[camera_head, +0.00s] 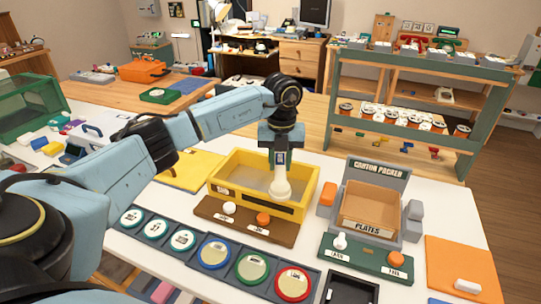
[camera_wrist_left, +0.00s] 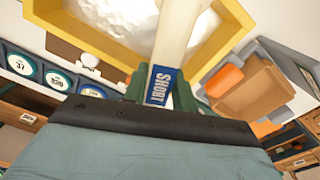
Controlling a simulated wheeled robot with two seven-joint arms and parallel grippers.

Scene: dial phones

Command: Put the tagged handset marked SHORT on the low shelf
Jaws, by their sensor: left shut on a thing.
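My left gripper (camera_head: 283,150) is shut on a cream handset (camera_head: 282,188), which hangs upright below it over the yellow tray (camera_head: 232,199). In the left wrist view, the handset (camera_wrist_left: 183,28) carries a blue tag reading SHORT (camera_wrist_left: 159,86) between the fingers (camera_wrist_left: 160,95). A green-framed shelf unit (camera_head: 335,108) stands at the back right. I cannot tell which board is the low shelf. My right gripper is out of view.
A cardboard carton (camera_head: 369,208) labelled PLATES stands right of the yellow tray. Button panels (camera_head: 246,220) and a row of round labelled dials (camera_head: 215,253) lie in front. An orange mat (camera_head: 455,262) lies at the right.

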